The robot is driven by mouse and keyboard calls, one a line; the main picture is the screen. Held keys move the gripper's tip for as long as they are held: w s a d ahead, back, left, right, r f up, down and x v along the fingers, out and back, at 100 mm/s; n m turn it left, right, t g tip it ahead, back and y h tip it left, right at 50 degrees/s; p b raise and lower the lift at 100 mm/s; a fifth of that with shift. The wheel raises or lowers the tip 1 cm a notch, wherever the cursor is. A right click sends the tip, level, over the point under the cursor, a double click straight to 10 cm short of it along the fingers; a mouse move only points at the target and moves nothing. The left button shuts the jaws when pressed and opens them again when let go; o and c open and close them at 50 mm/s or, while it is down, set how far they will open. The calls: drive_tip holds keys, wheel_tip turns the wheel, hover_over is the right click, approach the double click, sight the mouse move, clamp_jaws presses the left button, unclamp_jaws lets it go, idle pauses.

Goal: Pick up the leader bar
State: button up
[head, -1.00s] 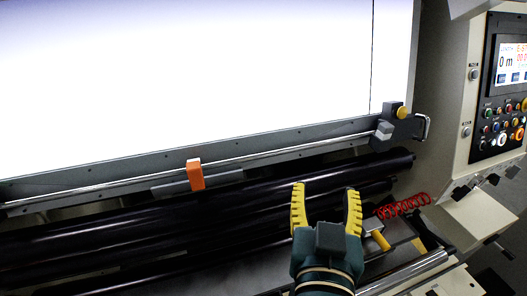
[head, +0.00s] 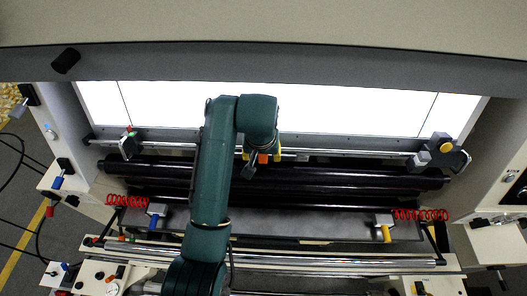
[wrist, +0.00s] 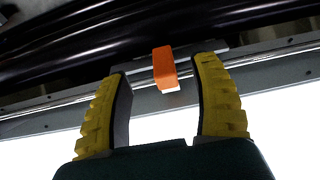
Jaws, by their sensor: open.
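The leader bar appears to be the dark grey bar (wrist: 137,67) with an orange block (wrist: 164,66) at its middle, lying along a chrome rail below the lit panel. The orange block (head: 263,158) also shows in the head view, partly hidden by my arm. My gripper (wrist: 162,72) is open and empty. In the wrist view its two yellow fingers stand left and right of the orange block, the block showing in the gap near the fingertips. I cannot tell whether they touch it. In the head view my gripper (head: 262,156) is mostly hidden behind my wrist.
Black rollers (head: 350,180) run across the machine in front of the rail. Brackets stand at the left (head: 129,146) and right (head: 440,152) rail ends. Red coiled hoses (head: 420,215) lie at both sides. The bright panel (head: 330,108) is behind.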

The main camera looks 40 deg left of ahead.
drive_tip(key=w+a, duration=0.1)
drive_tip(key=w, duration=0.1)
drive_tip(key=w+a, duration=0.1)
drive_tip(key=a, duration=0.1)
drive_tip(key=shift+w+a+p, duration=0.2)
drive_tip(key=shift+w+p, duration=0.2)
drive_tip(key=x, duration=0.5)
drive_tip(key=shift+w+p, duration=0.15)
drive_tip(key=shift+p, duration=0.25)
drive_tip(key=shift+c, duration=0.5)
clamp_jaws()
